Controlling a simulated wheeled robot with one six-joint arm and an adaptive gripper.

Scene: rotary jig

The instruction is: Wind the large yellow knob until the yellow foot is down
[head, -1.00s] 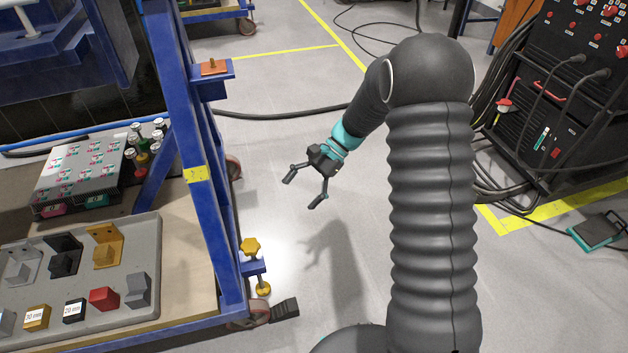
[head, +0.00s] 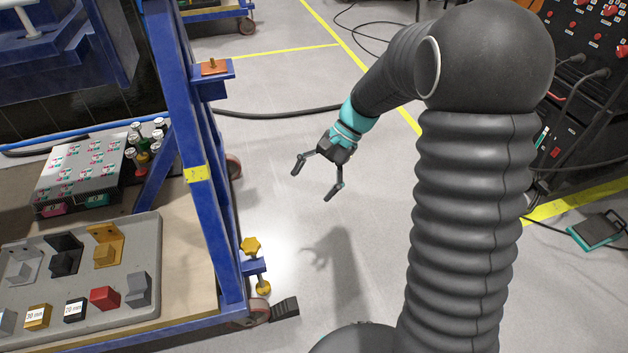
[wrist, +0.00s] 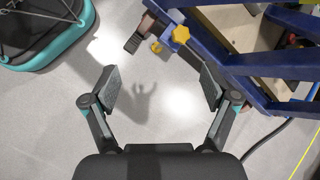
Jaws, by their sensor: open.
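The large yellow knob (head: 251,245) sits on top of a screw on a blue bracket at the lower corner of the blue frame. The yellow foot (head: 263,288) is below the bracket, close to the floor; I cannot tell whether it touches. In the wrist view the knob (wrist: 180,34) is beyond the fingertips, near the right finger, and the foot (wrist: 156,47) shows partly beside it. My gripper (head: 315,181) is open and empty, in the air up and to the right of the knob in the head view. It also shows in the wrist view (wrist: 161,90).
The blue frame (head: 206,220) stands left, with a caster and a black pedal (head: 284,308) beside the foot. A grey tray (head: 150,255) holds several blocks and brackets. A cable (head: 290,113) crosses the floor.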

